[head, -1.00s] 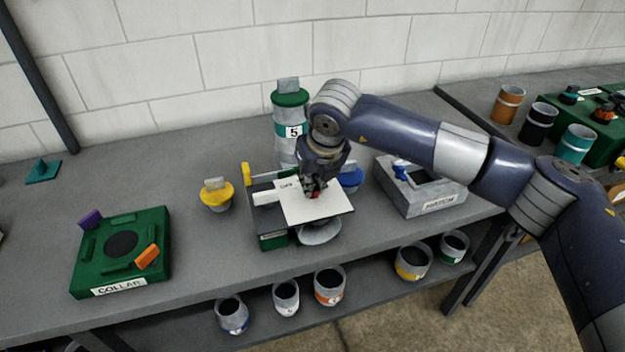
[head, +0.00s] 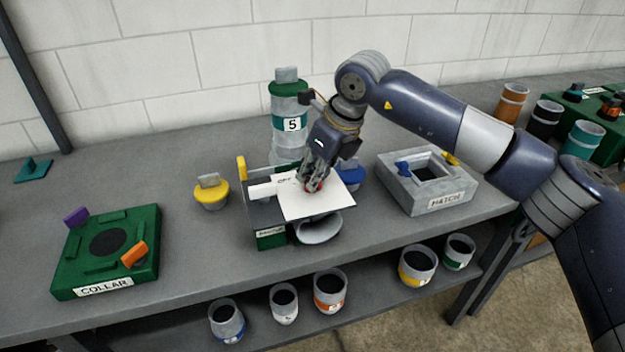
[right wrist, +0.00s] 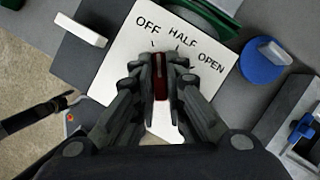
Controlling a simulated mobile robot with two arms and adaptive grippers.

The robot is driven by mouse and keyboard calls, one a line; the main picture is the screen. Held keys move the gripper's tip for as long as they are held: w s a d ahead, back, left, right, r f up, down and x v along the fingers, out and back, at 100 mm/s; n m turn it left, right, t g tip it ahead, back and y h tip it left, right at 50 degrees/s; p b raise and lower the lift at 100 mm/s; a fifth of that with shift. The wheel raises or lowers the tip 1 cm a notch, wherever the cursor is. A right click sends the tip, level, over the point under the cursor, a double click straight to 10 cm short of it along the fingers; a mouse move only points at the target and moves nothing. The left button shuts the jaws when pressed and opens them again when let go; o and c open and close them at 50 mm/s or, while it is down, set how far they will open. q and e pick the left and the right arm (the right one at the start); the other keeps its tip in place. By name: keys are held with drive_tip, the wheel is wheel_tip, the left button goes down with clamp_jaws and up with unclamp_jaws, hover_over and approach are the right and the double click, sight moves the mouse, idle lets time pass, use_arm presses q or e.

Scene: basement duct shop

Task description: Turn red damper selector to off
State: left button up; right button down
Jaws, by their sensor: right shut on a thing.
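The red damper selector (right wrist: 161,84) stands on a white plate (head: 318,201) marked OFF, HALF and OPEN. My right gripper (head: 316,184) is shut on it, with one dark finger on each side. In the right wrist view the gripper (right wrist: 160,82) covers much of the selector. Its visible end points up between the OFF mark (right wrist: 148,25) and the HALF mark (right wrist: 182,36), closer to OFF. The OPEN mark (right wrist: 211,63) is to the right. My left gripper is not in view.
A white handle (right wrist: 81,29) and a blue-lidded collar (right wrist: 265,60) flank the plate. A yellow-lidded can (head: 211,193), the HATCH box (head: 440,200) and the green COLLAR block (head: 70,262) stand on the bench. Several open cans sit on the shelf below.

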drive_tip(key=shift+n+g, duration=0.4)
drive_tip(key=shift+n, duration=0.7)
drive_tip(key=shift+r, duration=0.1)
drive_tip(key=shift+y, duration=0.3)
drive_tip(key=c, duration=1.6)
unclamp_jaws()
drive_tip(key=shift+c, duration=0.2)
drive_tip(key=shift+d, duration=0.1)
drive_tip(key=v, duration=1.2)
